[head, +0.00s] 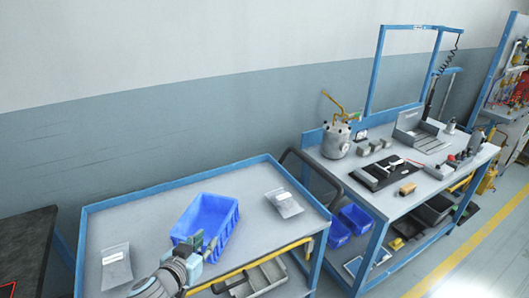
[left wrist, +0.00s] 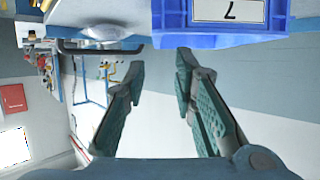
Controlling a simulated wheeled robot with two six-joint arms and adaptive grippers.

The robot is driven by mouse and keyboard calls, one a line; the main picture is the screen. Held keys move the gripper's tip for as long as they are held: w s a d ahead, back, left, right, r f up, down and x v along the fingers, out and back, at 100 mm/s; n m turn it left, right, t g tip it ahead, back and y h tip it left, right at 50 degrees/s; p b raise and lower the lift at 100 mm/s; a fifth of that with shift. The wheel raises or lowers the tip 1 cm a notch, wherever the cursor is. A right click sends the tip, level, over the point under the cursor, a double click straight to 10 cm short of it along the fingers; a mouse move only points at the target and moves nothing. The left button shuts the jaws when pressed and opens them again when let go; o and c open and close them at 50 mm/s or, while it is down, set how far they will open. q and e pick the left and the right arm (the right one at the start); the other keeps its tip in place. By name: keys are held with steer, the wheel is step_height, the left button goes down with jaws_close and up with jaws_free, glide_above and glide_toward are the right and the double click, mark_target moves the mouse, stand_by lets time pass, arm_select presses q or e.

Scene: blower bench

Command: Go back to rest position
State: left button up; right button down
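My left gripper (head: 197,247) comes in from the bottom of the head view and stands at the near left end of a blue bin (head: 222,228). In the left wrist view the two fingers of my left gripper (left wrist: 160,70) are spread apart with nothing between them. The blue bin (left wrist: 215,41) shows at the top of that view with a white label on its side, close past the fingertips. Whether a finger touches the bin I cannot tell. My right gripper is in neither view.
The bin sits on a blue-edged grey cart (head: 140,215) with a clear bag (head: 116,266) at left and another bag (head: 284,203) at right. A workbench (head: 400,205) with a metal canister (head: 335,142) and tools stands at right. A dark table (head: 28,240) is at far left.

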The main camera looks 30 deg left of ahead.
arm_select(q)
steer(key=s+d+f+m+g+h, duration=0.1)
steer(key=s+d+f+m+g, duration=0.1)
steer(key=s+d+f+g, duration=0.6)
steer(key=s+d+f+m+g+h, duration=0.15)
steer(key=s+d+f, duration=0.35)
steer(key=s, duration=0.7)
step_height(320, 180, down, 19)
steer(key=s+a+g, duration=0.2)
steer(key=s, duration=0.1)
steer(key=s+f, duration=1)
steer(key=s, duration=0.3)
steer(key=shift+a+f+n+g+y, duration=0.15)
steer(key=shift+f+n+g+y, duration=0.2)
steer(key=shift+n, duration=0.1)
